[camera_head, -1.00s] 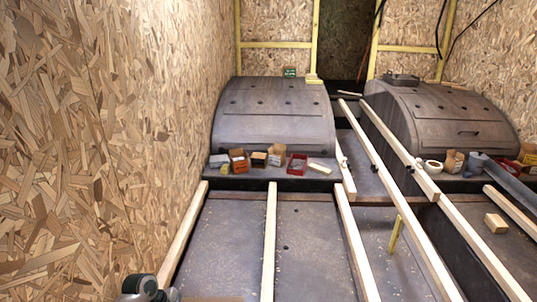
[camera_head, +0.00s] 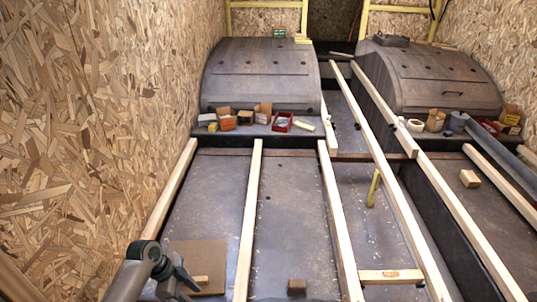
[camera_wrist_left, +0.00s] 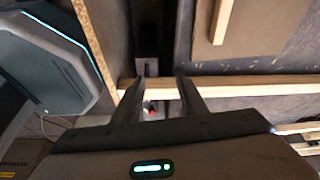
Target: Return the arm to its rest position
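My left gripper (camera_wrist_left: 160,88) shows in the left wrist view with its two fingers apart and nothing held between them. A pale wooden batten (camera_wrist_left: 235,86) runs across behind the fingers; I cannot tell whether they touch it. A small red spot shows beyond the gap, too small to identify. In the head view my left arm (camera_head: 150,268) comes in at the lower left, beside the OSB wall. My right arm and gripper are in neither view.
Long battens (camera_head: 247,215) run along the floor. Two wheel arches (camera_head: 262,75) stand at the back, with small boxes (camera_head: 282,121) before the left one. The OSB wall (camera_head: 65,130) borders the left side.

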